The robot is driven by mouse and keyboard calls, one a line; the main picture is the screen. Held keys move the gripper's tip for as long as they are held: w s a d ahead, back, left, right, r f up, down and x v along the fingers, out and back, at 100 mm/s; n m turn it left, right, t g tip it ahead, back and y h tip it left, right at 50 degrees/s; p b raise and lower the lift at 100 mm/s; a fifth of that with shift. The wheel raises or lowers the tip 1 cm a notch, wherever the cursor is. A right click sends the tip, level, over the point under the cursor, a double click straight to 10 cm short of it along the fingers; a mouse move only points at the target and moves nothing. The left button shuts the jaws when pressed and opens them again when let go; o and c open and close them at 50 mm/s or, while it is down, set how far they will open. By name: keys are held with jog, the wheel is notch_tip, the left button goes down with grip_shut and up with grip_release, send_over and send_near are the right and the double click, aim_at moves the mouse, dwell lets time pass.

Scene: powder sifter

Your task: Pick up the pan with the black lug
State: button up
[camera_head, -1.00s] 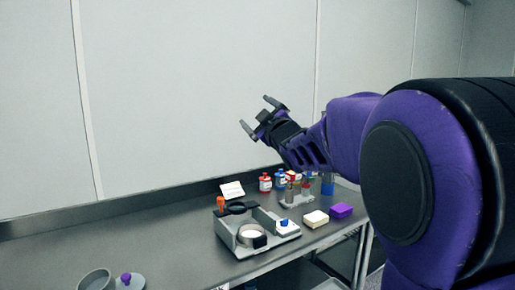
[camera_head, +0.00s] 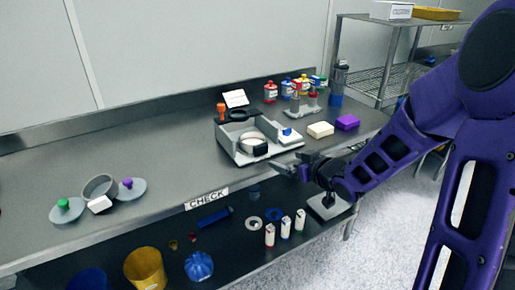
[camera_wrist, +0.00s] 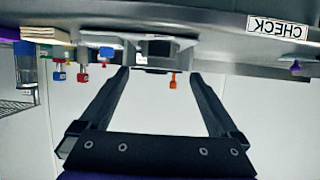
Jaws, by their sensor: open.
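A round metal pan (camera_head: 250,137) with pale contents sits in the grey sifter machine (camera_head: 229,141) on the bench. Its black lug (camera_head: 260,151) faces the bench's front edge. My gripper (camera_head: 287,170) is open and empty, in front of the machine and to the right of the lug, apart from both. In the wrist view my gripper (camera_wrist: 160,73) shows two spread fingers with nothing between them. The machine appears upside down there, with a dark part (camera_wrist: 157,47) that may be the lug. The pan's rim is not clear in that view.
A second pan (camera_head: 102,185) with a white lug stands at left between lids with green (camera_head: 64,203) and purple (camera_head: 127,183) knobs. The bench between is clear.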

aim_at(262, 151)
jog(key=b+x, duration=0.2)
jog(key=x, duration=1.2)
jog(key=shift+w+a+f, duration=0.1)
jog(key=shift+w+f, duration=0.1)
jog(key=shift+f, duration=0.05)
jog(key=shift+c, duration=0.3)
grip_shut()
jog(key=shift+r, duration=0.15)
